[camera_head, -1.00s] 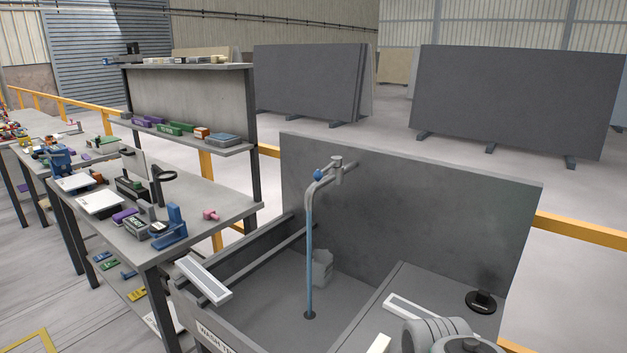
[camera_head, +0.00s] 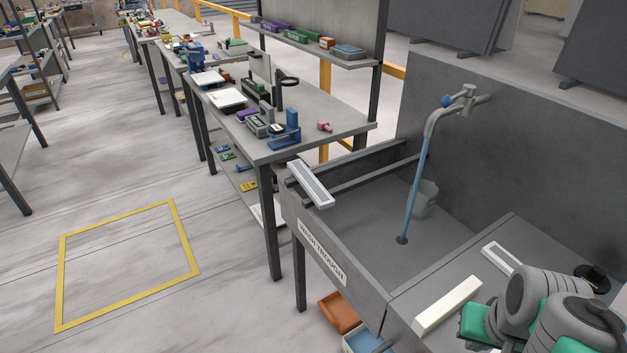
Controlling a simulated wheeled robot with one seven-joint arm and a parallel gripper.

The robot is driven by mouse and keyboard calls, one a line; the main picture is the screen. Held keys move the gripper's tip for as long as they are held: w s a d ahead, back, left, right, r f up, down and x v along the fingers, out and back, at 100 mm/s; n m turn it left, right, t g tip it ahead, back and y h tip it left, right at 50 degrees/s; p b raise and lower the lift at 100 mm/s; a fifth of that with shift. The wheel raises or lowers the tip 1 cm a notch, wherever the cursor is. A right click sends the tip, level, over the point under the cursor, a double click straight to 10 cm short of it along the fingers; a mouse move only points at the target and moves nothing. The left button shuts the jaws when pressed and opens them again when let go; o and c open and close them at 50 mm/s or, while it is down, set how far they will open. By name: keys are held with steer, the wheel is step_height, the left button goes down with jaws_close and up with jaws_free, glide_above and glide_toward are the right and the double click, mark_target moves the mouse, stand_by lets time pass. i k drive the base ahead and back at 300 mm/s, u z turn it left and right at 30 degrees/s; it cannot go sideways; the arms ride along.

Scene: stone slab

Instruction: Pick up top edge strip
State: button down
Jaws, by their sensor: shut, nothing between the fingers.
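Several pale strips show, and I cannot tell which one is the top edge strip. A white-framed strip (camera_head: 310,184) lies tilted across the left rim of the wash trough (camera_head: 340,255). A solid cream bar (camera_head: 447,305) lies on the grey counter right of the trough. Another white-framed strip (camera_head: 497,257) lies farther back on that counter, partly hidden by my arm. My grey and green arm links fill the bottom right corner. My gripper's fingers are not in view.
A blue standpipe (camera_head: 418,185) rises from the trough before a grey slab-like back panel (camera_head: 490,130). A cluttered workbench (camera_head: 345,118) stands left. Orange (camera_head: 339,312) and blue bins sit below the trough. The floor at left, with a yellow outlined square (camera_head: 125,265), is clear.

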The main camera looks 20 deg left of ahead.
mark_target(317, 193)
steer(key=u, duration=0.55)
steer(key=k, duration=0.65)
steer(key=u, duration=0.95)
steer(key=i, duration=1.65)
steer(key=u, duration=0.2)
